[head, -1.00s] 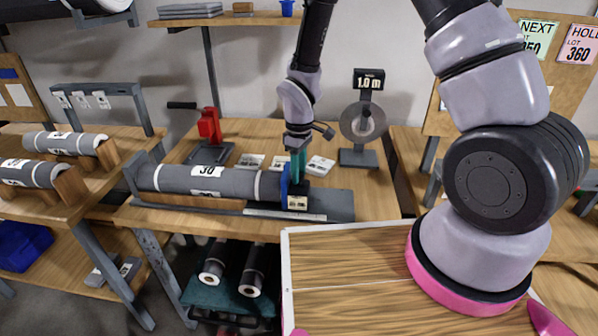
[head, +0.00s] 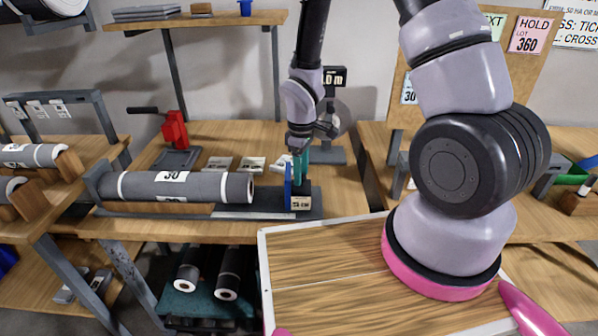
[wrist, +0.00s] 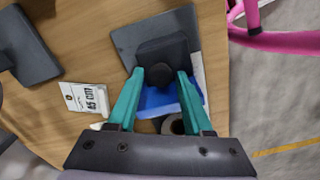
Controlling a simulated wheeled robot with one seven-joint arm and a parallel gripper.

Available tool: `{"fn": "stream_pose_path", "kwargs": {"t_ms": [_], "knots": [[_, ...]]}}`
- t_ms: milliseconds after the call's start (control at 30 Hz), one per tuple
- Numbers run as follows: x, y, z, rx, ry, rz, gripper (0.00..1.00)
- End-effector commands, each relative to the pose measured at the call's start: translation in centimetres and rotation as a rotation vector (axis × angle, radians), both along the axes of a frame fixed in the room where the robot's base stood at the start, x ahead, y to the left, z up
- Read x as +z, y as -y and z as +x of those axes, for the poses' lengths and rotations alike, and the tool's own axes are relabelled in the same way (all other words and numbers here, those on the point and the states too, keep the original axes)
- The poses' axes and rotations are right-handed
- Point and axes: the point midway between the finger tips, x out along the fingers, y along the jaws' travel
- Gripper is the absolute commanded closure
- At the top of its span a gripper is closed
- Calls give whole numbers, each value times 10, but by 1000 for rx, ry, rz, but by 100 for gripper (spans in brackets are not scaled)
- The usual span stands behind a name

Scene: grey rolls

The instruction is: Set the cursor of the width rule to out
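The width rule (head: 268,200) is a dark grey bed with a pale scale strip, lying on the wooden bench. A grey roll (head: 140,187) labelled 30 lies along it. The cursor (head: 288,193) has an upright blue plate and a dark block with a pale label; it stands right of the roll's end with a clear gap. My gripper (head: 299,176) points down over the cursor. The blue plate (wrist: 157,103) shows below the knob.
A round dial stand marked 1.0 m (head: 334,78) is behind my gripper. More rolls (head: 30,156) rest on the left rack. The bed right of the cursor is short and bare.

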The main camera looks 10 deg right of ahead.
Motion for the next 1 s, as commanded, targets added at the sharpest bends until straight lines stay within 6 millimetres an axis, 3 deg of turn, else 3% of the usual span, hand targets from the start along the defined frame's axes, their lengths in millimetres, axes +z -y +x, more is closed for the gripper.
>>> {"fn": "stream_pose_path", "kwargs": {"t_ms": [433, 800, 1000], "knots": [[7, 0, 0, 0, 1, 2, 34], [76, 0, 1, -2, 5, 2, 34], [102, 0, 0, -2, 1, 0, 34]]}}
